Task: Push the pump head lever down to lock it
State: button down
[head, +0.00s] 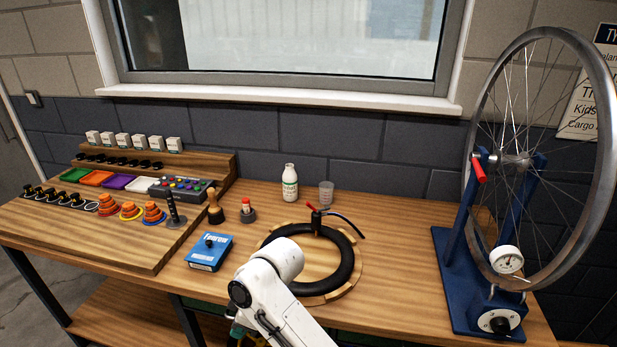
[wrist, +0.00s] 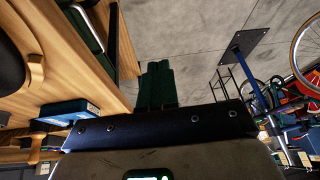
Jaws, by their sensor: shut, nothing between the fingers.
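The pump head (head: 317,222) stands at the far side of a black tyre (head: 346,262) lying on a round wooden base on the bench. Its red lever (head: 311,206) points up and to the left in the head view. A dark hose (head: 347,225) runs from the pump head to the right. My gripper (wrist: 158,68) shows in the wrist view with its dark green fingers shut and empty. It is over the floor beside the bench edge, apart from the pump head. In the head view my arm hides the near left part of the tyre, and the fingers are not clearly visible.
A blue box (head: 209,252) lies left of the tyre. A white bottle (head: 290,183) and a clear cup (head: 326,194) stand behind it. A wheel truing stand (head: 452,280) is at the right. Parts trays fill the left. Bench between tyre and stand is clear.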

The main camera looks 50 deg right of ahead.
jog(key=w+d+r+n, duration=0.3)
jog(key=w+d+r, duration=0.3)
jog(key=w+r, duration=0.15)
jog(key=w+d+r+n+h, duration=0.1)
jog(key=d+r+h, duration=0.1)
jog(key=d+r, duration=0.5)
jog(key=w+d+r+n+g+h+b, duration=0.1)
jog(key=d+r, duration=0.2)
jog(key=d, duration=0.8)
jog(key=w+d+r+n+h, duration=0.1)
jog(key=d+r+n+h, duration=0.1)
jog(key=d+r, duration=0.5)
jog(key=b, duration=0.7)
send_near(312, 208)
jog(key=w, duration=0.2)
jog(key=shift+a+f, duration=0.45)
jog(key=shift+a, duration=0.05)
jog(key=shift+x, duration=0.9)
jog(key=shift+f+g+b, duration=0.3)
jog(key=shift+f, duration=0.05)
